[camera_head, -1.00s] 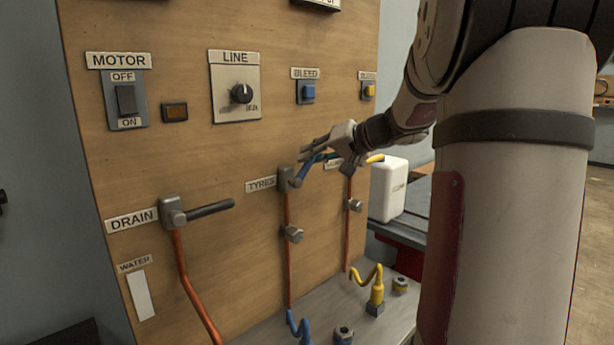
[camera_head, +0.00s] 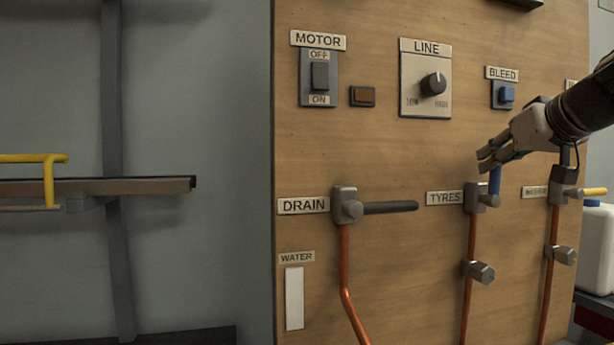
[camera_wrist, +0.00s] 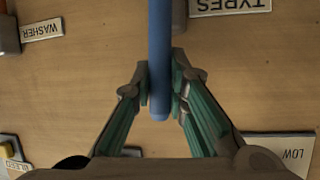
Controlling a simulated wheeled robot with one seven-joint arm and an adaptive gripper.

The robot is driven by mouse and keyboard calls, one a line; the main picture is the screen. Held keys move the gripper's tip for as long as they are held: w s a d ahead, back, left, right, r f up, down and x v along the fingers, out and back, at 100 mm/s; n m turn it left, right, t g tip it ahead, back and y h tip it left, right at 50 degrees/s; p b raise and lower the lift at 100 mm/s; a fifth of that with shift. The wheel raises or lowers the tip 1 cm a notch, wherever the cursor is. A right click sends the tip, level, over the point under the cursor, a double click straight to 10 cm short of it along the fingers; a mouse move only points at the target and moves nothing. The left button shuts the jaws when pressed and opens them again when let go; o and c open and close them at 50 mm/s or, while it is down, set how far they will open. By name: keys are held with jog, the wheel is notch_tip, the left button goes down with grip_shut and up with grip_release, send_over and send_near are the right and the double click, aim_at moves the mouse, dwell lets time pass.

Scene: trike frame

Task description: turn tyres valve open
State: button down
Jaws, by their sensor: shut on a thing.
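The tyres valve (camera_head: 476,198) is on the wooden panel, right of its TYRES label (camera_head: 445,198). Its blue handle (camera_head: 495,180) points up in the head view. My gripper (camera_head: 492,160) is at the upper end of that handle. In the wrist view the blue handle (camera_wrist: 160,60) runs down between the green-padded fingers of my gripper (camera_wrist: 161,90), which are closed on its end. The valve body is mostly out of the wrist view.
The drain valve (camera_head: 347,205) has a black handle pointing right. The washer valve (camera_head: 560,188) has a yellow handle pointing right, close to the tyres valve. A white container (camera_head: 597,240) stands at right.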

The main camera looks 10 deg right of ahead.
jog(key=shift+a+f+n+b, duration=0.15)
jog(key=shift+a+n+b, duration=0.15)
jog(key=shift+b, duration=0.3)
jog(key=shift+h, duration=0.3)
jog(key=c, duration=1.5)
grip_release()
jog(key=shift+c, duration=0.2)
jog(key=v, duration=1.2)
jog(key=shift+d, duration=0.1)
